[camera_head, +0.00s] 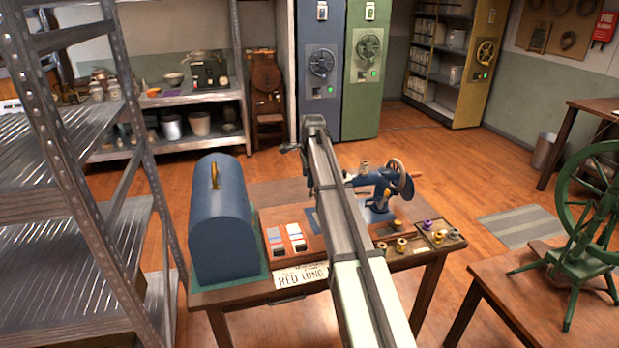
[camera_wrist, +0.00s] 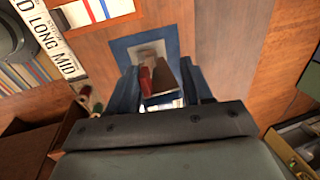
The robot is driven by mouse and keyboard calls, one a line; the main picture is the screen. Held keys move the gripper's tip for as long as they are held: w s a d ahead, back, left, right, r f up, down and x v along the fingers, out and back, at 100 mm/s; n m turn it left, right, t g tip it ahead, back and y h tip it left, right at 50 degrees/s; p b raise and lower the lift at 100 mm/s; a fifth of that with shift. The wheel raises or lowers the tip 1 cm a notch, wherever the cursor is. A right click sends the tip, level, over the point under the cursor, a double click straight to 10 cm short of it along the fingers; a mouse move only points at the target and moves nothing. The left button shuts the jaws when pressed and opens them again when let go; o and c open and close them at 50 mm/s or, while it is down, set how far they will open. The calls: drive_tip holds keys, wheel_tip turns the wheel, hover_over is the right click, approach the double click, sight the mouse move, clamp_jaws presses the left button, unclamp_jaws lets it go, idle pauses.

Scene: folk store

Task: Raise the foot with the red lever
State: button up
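The blue sewing machine (camera_head: 380,184) stands on the table, partly hidden behind my arm in the head view. Its foot cannot be made out. In the wrist view, a small red piece (camera_wrist: 146,81), seemingly the red lever, shows between the two blue fingers of my gripper (camera_wrist: 163,88). A dark brown piece (camera_wrist: 171,84) lies beside it, near the right finger. The fingers stand apart; whether either touches the red piece cannot be told. A blue plate (camera_wrist: 122,51) lies beyond the fingertips. My gripper is hidden behind my arm in the head view.
A blue domed case (camera_head: 222,225) stands on the table's left. Colour cards (camera_head: 286,238) and a lettered strip (camera_head: 301,275) lie near the front. Spools (camera_head: 401,244) and a small tray (camera_head: 440,235) are on the right. A green spinning wheel (camera_head: 580,230) stands on another table.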

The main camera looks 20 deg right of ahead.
drive_tip(key=shift+w+f, duration=0.1)
drive_tip(key=shift+w, duration=0.6)
drive_tip(key=shift+w+f, duration=0.3)
drive_tip(key=shift+w, duration=0.4)
drive_tip(key=shift+w+f, duration=0.4)
drive_tip(key=shift+w, duration=0.15)
drive_tip(key=shift+s+r, duration=0.15)
drive_tip(key=shift+s, duration=0.05)
drive_tip(key=shift+r, duration=0.1)
